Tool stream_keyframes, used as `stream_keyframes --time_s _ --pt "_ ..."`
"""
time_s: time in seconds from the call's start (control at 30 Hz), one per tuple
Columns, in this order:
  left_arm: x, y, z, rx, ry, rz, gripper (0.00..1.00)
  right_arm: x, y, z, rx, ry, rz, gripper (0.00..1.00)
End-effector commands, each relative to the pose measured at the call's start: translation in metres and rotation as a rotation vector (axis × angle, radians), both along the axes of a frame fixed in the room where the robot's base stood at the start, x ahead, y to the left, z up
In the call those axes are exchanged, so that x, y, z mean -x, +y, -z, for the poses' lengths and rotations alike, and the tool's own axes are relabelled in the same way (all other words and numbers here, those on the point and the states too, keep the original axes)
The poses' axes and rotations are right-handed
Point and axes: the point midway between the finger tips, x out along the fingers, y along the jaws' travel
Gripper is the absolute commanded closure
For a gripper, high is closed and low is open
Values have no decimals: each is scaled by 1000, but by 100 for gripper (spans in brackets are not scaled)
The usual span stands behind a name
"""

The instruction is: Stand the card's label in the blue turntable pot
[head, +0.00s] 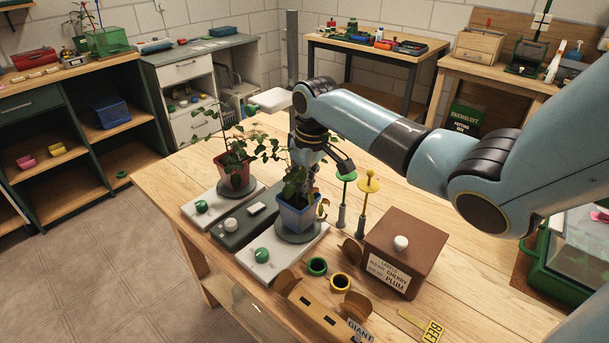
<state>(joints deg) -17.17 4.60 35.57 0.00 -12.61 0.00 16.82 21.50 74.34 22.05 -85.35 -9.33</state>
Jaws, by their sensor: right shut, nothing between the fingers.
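The blue pot (296,216) stands on a round grey turntable (296,236) on a white base, with a leafy plant in it. My right gripper (305,180) points down among this plant's leaves, just above the pot. It is shut and empty; foliage partly hides its fingers. The card (387,276) on the front of a brown box reads "LABELS", with "CHERRY" and "PLUM" on lower lines; its small print is unclear. A label marked "GIANT" (360,329) is at the wooden holder, and a yellow label starting "BEE" (431,330) lies at the front edge. My left gripper is out of view.
A red pot (234,178) with a plant stands on another turntable. Green (346,178) and yellow (368,184) topped stands are right of the blue pot, near the brown box (409,244). The table's right middle is clear.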

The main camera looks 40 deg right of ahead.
Motion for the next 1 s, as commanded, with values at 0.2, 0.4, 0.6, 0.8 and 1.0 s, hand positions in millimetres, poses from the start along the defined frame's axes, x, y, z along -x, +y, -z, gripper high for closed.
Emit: stream_keyframes --time_s 0.2,0.4,0.6,0.8,1.0 --pt "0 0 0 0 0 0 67 0 0 0 0 0 0 70" --pt "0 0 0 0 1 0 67 0 0 0 0 0 0 67" --pt "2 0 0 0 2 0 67 0 -1 -6 1 -2 0 67" --pt "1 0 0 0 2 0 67 4 -2 -41 3 -4 -1 67" --pt "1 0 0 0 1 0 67 9 -2 -86 3 -3 -2 67"
